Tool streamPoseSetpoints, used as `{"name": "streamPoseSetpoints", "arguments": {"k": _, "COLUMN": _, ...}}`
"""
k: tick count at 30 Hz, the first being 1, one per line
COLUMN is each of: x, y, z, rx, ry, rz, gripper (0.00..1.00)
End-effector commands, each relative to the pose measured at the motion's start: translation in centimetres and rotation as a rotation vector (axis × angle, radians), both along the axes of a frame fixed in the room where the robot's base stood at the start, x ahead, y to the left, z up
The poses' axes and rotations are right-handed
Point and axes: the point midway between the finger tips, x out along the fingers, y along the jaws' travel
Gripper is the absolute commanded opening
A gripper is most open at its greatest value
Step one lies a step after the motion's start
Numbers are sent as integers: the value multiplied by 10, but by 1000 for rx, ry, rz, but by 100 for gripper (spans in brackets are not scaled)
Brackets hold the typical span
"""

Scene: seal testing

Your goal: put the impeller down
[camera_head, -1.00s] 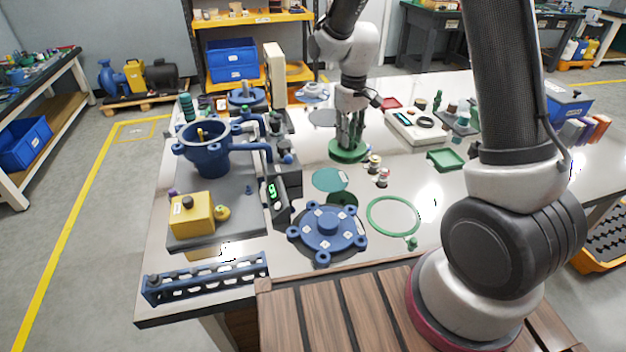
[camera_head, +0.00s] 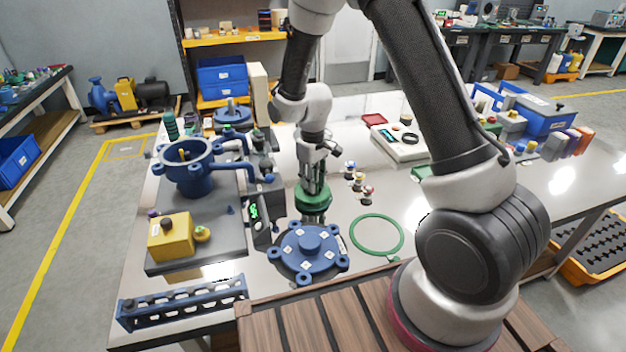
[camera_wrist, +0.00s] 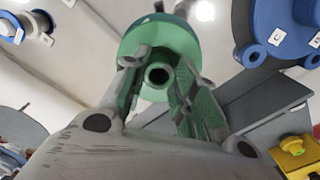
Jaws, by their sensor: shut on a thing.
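The green impeller (camera_head: 313,199) is a round disc with a hub, held below my gripper (camera_head: 313,184) over the steel table in the head view. In the wrist view my gripper (camera_wrist: 160,95) is shut around the hub of the impeller (camera_wrist: 160,38), whose round bore faces the camera. A dark green patch, perhaps its reflection, shows on the tabletop just under it. The impeller looks a little above the table, but I cannot tell the exact gap.
A blue flanged cover (camera_head: 309,250) lies close in front of the impeller. A green ring (camera_head: 377,235) lies to its right, with small fittings (camera_head: 358,182) behind. A blue pump housing (camera_head: 188,168) and yellow block (camera_head: 171,236) stand left. A blue slotted rail (camera_head: 184,301) lies front left.

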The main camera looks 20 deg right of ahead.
Motion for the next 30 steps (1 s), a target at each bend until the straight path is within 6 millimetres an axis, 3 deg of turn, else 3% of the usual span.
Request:
{"name": "streamPoseSetpoints", "arguments": {"k": 4, "x": 0, "y": 0, "z": -3, "rx": -1, "ry": 1, "rz": 0, "gripper": 0}}
{"name": "streamPoseSetpoints", "arguments": {"k": 5, "x": 0, "y": 0, "z": -3, "rx": -1, "ry": 1, "rz": 0, "gripper": 32}}
{"name": "streamPoseSetpoints", "arguments": {"k": 8, "x": 0, "y": 0, "z": -3, "rx": -1, "ry": 1, "rz": 0, "gripper": 50}}
{"name": "streamPoseSetpoints", "arguments": {"k": 20, "x": 0, "y": 0, "z": 4, "rx": 1, "ry": -1, "rz": 0, "gripper": 50}}
{"name": "streamPoseSetpoints", "arguments": {"k": 23, "x": 1, "y": 0, "z": 18, "rx": 1, "ry": -3, "rz": 0, "gripper": 50}}
{"name": "streamPoseSetpoints", "arguments": {"k": 30, "x": 2, "y": 1, "z": 73, "rx": 2, "ry": -5, "rz": 0, "gripper": 50}}
